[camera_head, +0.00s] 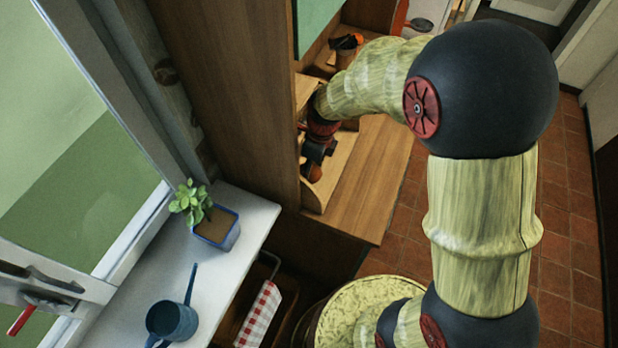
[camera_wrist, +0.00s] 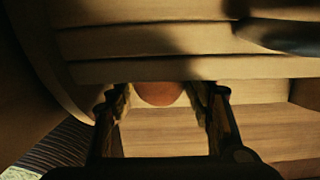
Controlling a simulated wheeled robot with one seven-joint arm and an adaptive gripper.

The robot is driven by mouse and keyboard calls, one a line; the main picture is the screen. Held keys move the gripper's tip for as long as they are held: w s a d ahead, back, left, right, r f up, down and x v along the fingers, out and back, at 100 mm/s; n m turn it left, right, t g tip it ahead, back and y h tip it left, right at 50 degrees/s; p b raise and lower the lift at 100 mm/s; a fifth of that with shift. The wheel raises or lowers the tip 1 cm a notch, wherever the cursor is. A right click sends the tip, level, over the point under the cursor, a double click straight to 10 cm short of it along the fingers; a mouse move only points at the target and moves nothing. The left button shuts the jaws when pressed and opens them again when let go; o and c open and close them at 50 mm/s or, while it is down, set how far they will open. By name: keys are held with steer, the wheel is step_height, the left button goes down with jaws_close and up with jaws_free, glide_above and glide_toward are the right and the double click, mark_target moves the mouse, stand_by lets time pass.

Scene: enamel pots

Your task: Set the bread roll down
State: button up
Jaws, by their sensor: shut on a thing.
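The bread roll (camera_wrist: 160,93) shows as a rounded brown end between the two fingers of my gripper (camera_wrist: 163,100) in the wrist view. My gripper is shut on it. In the head view the roll (camera_head: 313,173) is a small brown shape at the tip of my gripper (camera_head: 315,163), beside a wooden box (camera_head: 337,175) with a curved side on the counter. The wrist view shows slatted wood (camera_wrist: 170,45) close above the roll and flat boards below. Whether the roll touches the boards I cannot tell. Most of the roll is hidden.
The wooden counter (camera_head: 382,185) is bare to the right of the box. A tall wood panel (camera_head: 235,90) stands close on the left. A potted plant (camera_head: 215,228) and a blue pan (camera_head: 172,320) are on the white sill. A checked cloth (camera_head: 259,312) hangs below.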

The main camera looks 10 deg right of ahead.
mark_target(310, 177)
step_height(310, 177, down, 5)
steer(key=shift+w+b, duration=0.1)
steer(key=shift+b, duration=0.75)
steer(key=shift+a, duration=0.15)
steer(key=shift+f, duration=0.2)
steer(key=o, duration=1)
steer(key=shift+c, duration=0.2)
steer(key=r+p, duration=0.1)
steer(key=r, duration=0.3)
steer(key=d+r+p, duration=0.1)
steer(key=r, duration=0.3)
steer(key=s+r+p, duration=0.1)
steer(key=r, duration=0.3)
steer(key=shift+d+r, duration=0.1)
steer(key=shift+d, duration=0.15)
